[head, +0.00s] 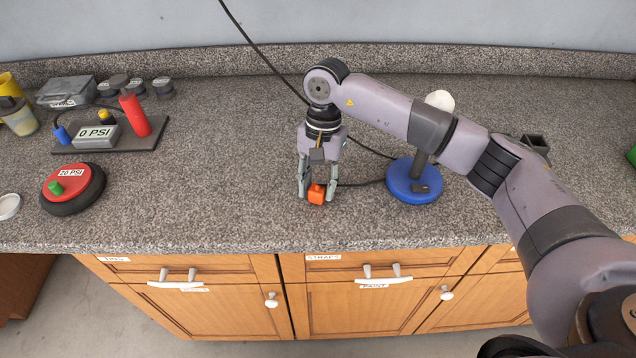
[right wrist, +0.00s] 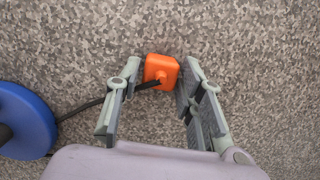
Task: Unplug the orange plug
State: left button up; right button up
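The orange plug (head: 316,194) is at the counter's surface near the front edge; it also shows in the right wrist view (right wrist: 161,70). A black cable runs from it toward the round blue base (head: 413,181) of a stand, which shows at the left of the right wrist view (right wrist: 24,122). My right gripper (head: 317,193) points down with its fingers on either side of the plug. In the right wrist view its fingers (right wrist: 160,72) are apart, with a gap on the plug's left and a narrower one on its right. My left gripper is out of view.
A red 20 PSI disc (head: 72,182) and a board with a 0 PSI box (head: 97,136) and red cylinder (head: 135,114) stand at left. Another black cable (head: 262,52) crosses the back wall. The counter (head: 215,185) left of the gripper is clear.

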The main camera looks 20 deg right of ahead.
jog(key=shift+o, duration=1.4)
jog(key=shift+r, duration=0.1)
notch_tip(320, 180, up, 12)
jog(key=w+d, duration=0.1)
jog(key=w, duration=0.1)
jog(key=shift+d+f, duration=0.2)
jog(key=shift+d, duration=0.05)
jog(key=shift+c, duration=0.6)
grip_shut()
jog(key=shift+s+f, duration=0.1)
